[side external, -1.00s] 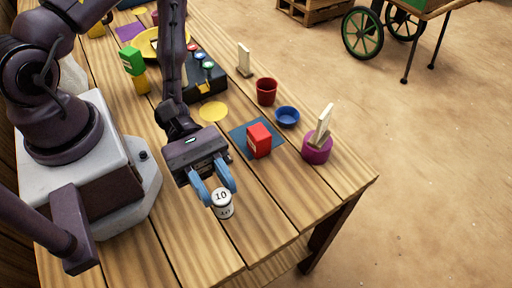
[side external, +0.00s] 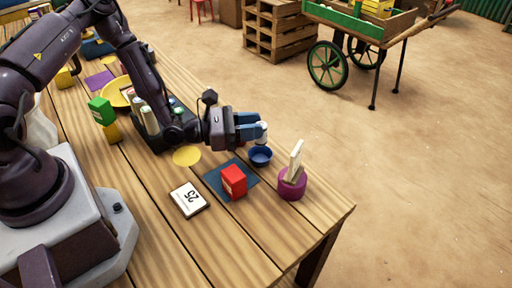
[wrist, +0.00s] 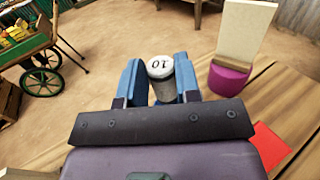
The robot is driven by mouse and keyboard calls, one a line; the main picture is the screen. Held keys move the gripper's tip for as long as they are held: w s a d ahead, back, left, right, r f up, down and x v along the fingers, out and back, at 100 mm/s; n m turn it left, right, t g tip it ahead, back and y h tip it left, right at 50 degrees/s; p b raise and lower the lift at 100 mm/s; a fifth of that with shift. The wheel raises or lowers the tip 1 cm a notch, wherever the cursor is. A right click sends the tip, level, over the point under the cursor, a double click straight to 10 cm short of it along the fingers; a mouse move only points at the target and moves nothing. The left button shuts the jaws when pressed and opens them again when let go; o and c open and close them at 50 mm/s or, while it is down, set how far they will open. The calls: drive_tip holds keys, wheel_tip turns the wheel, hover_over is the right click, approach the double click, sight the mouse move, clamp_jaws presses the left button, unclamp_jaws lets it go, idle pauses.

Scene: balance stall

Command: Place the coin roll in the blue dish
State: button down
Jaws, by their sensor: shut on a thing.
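The coin roll (wrist: 160,68) is a short white and grey cylinder with "10" on its top, seen between my fingers in the wrist view. My gripper (side external: 258,131) has blue fingers, which are shut on the roll (side external: 263,138). In the side view the gripper reaches out level, with the roll upright at or just above the blue dish (side external: 260,157). I cannot tell whether the roll touches the dish. The dish is small and round and stands on the table. In the wrist view my gripper (wrist: 160,84) and the roll hide most or all of the dish.
A purple holder (side external: 291,188) with a cream card stands right of the dish; it also shows in the wrist view (wrist: 228,80). A red block (side external: 233,181) sits on a dark blue mat (side external: 214,180). A "25" tile (side external: 188,199) lies nearer. The table's front right is clear.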

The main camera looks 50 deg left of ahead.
drive_tip(key=shift+d+f, duration=0.1)
drive_tip(key=shift+f, duration=2.7)
drive_tip(key=shift+f, duration=0.15)
drive_tip(key=c, duration=0.8)
unclamp_jaws()
